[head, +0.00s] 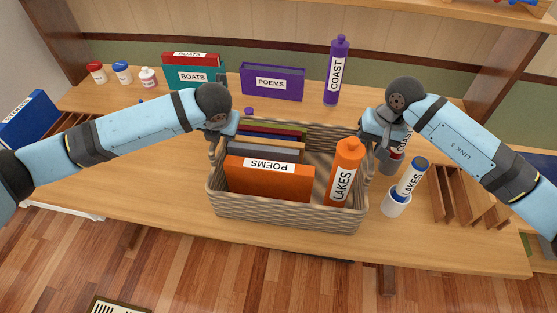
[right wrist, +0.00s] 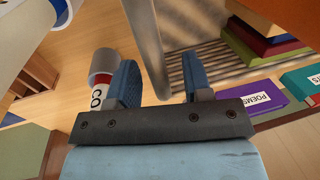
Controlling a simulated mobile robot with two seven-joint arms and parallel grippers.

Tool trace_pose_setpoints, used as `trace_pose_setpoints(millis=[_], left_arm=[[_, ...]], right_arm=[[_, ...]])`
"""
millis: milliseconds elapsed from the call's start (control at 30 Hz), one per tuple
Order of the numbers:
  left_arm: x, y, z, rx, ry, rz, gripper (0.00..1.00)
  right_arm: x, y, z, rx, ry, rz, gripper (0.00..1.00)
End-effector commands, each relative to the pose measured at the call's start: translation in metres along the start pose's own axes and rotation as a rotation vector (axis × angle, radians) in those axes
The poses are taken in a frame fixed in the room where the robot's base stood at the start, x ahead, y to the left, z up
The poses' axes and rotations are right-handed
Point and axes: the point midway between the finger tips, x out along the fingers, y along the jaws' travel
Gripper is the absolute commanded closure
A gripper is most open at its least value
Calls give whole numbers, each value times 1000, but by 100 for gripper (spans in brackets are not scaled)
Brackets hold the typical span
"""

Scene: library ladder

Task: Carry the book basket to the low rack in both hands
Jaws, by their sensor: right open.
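The grey woven book basket (head: 285,212) stands on the wooden table, holding several upright books and an orange LAKES bottle (head: 345,172). An orange POEMS book (head: 270,182) is at its front. My left gripper (head: 217,136) is at the basket's left end; its fingertips are too hidden to tell their opening. My right gripper (head: 376,146) is at the right end. In the right wrist view that gripper (right wrist: 162,84) is open, with the basket's end wall (right wrist: 147,42) between its fingers. Slatted wooden racks show at right (head: 462,198) and far left; I cannot tell which is the low rack.
A blue-capped LAKES tube (head: 412,176) in a white cup stands right of the basket, with another labelled bottle behind. The table's front edge is clear.

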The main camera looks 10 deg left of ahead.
Motion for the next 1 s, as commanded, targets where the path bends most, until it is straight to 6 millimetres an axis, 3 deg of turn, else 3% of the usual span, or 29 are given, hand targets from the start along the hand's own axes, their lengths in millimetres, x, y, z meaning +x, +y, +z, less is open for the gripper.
trace_pose_setpoints(millis=[200, 267, 400, 433, 1000], left_arm=[[0, 0, 0, 0, 0, 0, 55], [0, 0, 0, 0, 0, 0, 66], [0, 0, 0, 0, 0, 0, 99], [0, 0, 0, 0, 0, 0, 100], [0, 0, 0, 0, 0, 0, 100]], right_arm=[[0, 0, 0, 0, 0, 0, 54], [0, 0, 0, 0, 0, 0, 66], [0, 0, 0, 0, 0, 0, 98], [0, 0, 0, 0, 0, 0, 100], [-1, 0, 0, 1, 1, 0, 100]])
